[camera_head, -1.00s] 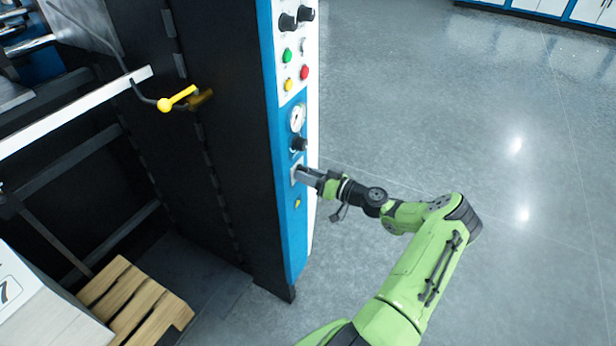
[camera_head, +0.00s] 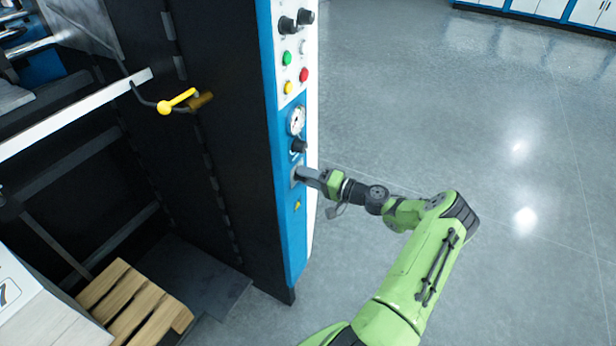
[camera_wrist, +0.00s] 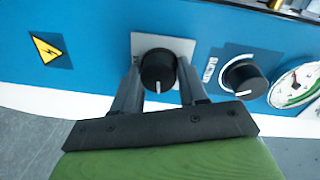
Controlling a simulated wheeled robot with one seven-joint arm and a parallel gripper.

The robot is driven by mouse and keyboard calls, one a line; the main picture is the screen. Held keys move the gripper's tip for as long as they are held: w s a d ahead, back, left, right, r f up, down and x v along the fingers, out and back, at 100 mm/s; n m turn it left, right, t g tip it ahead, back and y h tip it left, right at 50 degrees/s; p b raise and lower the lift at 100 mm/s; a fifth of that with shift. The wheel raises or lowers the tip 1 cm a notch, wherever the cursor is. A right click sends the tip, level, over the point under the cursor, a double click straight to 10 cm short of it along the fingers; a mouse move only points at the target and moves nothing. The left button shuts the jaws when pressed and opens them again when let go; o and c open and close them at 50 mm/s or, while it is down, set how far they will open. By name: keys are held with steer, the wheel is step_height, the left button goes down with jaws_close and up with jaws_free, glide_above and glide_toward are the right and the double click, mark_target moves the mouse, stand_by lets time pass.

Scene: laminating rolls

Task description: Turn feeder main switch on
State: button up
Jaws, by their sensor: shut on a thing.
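The feeder main switch seems to be the round black knob (camera_wrist: 158,72) on a light square plate (camera_wrist: 180,47), seen in the wrist view. My gripper (camera_wrist: 158,80) has a finger on each side of the knob and is shut on it. In the head view my gripper (camera_head: 305,176) meets the blue panel (camera_head: 288,215) below the gauge, and it hides most of the knob there. I cannot read a label for this knob or make out an on/off mark.
A second black knob (camera_wrist: 243,79) and a dial gauge (camera_wrist: 296,84) sit close beside it. A yellow warning triangle (camera_wrist: 46,48) is on the other side. Higher up are green (camera_head: 287,57) and red (camera_head: 304,74) buttons. The floor (camera_head: 430,110) to the right is clear.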

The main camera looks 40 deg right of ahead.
steer(key=shift+d+m, duration=0.1)
steer(key=shift+m, duration=0.5)
steer(key=o, duration=1)
steer(key=shift+o, duration=0.2)
steer(key=shift+s, duration=0.1)
steer(key=f+p+v, duration=0.1)
steer(key=v, duration=1.4)
steer(key=shift+s+d+r, duration=0.15)
steer(key=shift+s+r, duration=0.15)
steer(key=shift+r, duration=0.1)
